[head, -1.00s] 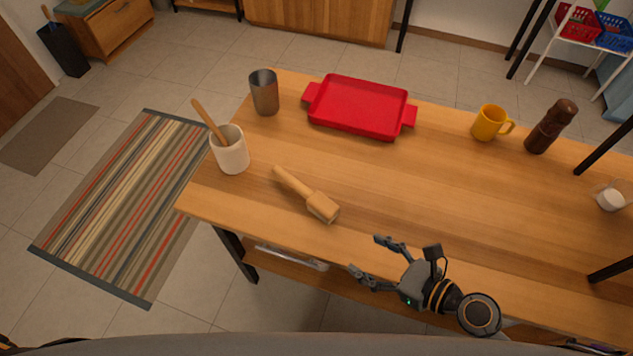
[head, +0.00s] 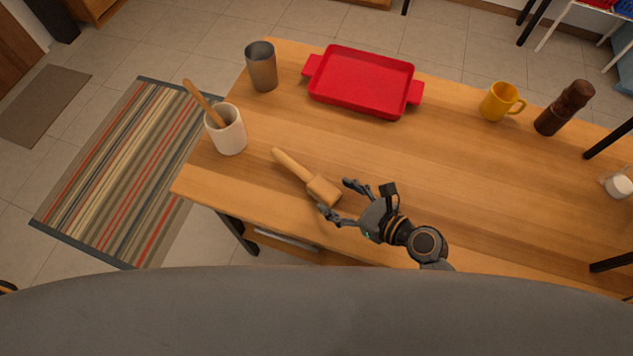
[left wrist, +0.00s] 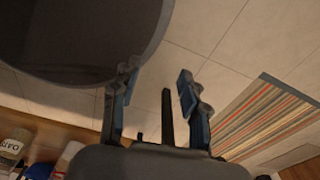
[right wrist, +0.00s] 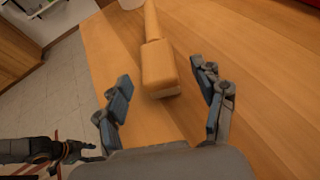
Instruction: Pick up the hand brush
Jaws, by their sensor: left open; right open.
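The hand brush (head: 306,178) is wooden, with a slim handle and a thick block end. It lies on the wooden table near its front left edge, handle pointing to the back left. In the right wrist view the brush (right wrist: 158,66) lies ahead, its block end nearest me. My right gripper (head: 334,196) is open at the block end, its fingers reaching to either side of it. In the right wrist view the open fingertips (right wrist: 161,78) are apart with nothing between them but the block end just beyond. My left gripper (left wrist: 158,82) is open and empty, away from the table top.
A white crock (head: 229,132) with a wooden utensil stands left of the brush. A metal cup (head: 262,68) and a red tray (head: 360,82) are behind. A yellow mug (head: 497,102) and a brown mill (head: 562,110) stand right. The table (head: 450,170) middle is clear.

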